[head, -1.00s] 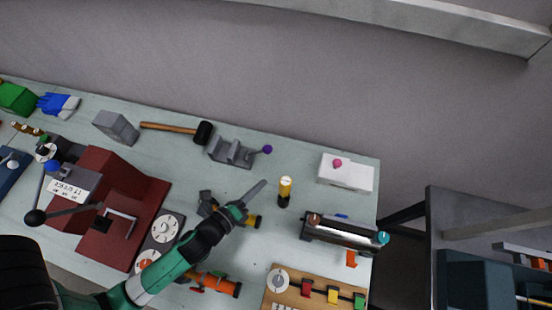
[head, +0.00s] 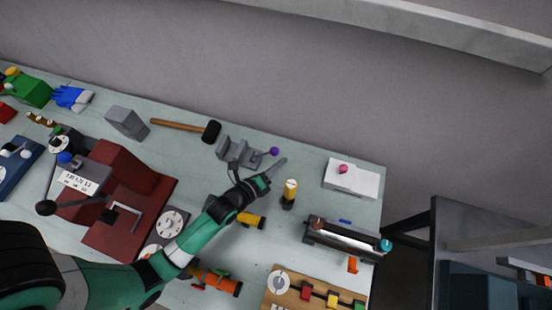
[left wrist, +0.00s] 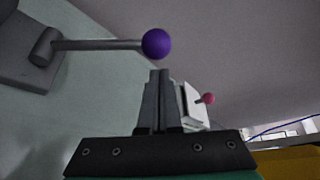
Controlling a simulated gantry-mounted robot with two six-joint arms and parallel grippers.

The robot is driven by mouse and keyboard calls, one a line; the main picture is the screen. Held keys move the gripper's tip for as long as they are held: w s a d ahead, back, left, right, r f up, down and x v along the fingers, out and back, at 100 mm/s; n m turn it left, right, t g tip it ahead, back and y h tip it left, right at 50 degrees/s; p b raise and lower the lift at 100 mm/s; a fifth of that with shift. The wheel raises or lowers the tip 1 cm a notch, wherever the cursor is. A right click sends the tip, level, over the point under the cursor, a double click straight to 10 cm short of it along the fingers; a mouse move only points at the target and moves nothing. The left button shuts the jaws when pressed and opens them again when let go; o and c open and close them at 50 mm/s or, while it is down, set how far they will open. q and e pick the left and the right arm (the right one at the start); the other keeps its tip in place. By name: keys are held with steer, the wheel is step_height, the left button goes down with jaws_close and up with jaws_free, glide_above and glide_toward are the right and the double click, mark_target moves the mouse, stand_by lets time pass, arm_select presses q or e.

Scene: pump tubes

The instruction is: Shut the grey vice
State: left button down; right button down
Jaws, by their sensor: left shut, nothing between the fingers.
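The grey vice (head: 232,150) stands on the bench near its back edge, with a purple ball (head: 274,151) on the end of its handle. In the left wrist view the vice's grey end (left wrist: 22,50), its bar and the purple ball (left wrist: 157,44) show at upper left. My left gripper (head: 278,168) is shut and empty, just in front of the purple ball and apart from it. In the left wrist view its closed fingers (left wrist: 155,100) point up, just below the ball. My right gripper is not in view.
A black-headed mallet (head: 185,127) lies left of the vice. A white box with a pink knob (head: 350,179) is at right. A red machine (head: 125,200) fills the left.

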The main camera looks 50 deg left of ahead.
arm_select(q)
steer(key=shift+s+a+r, duration=0.25)
steer(key=shift+a+r, duration=0.1)
steer(key=shift+a, duration=0.15)
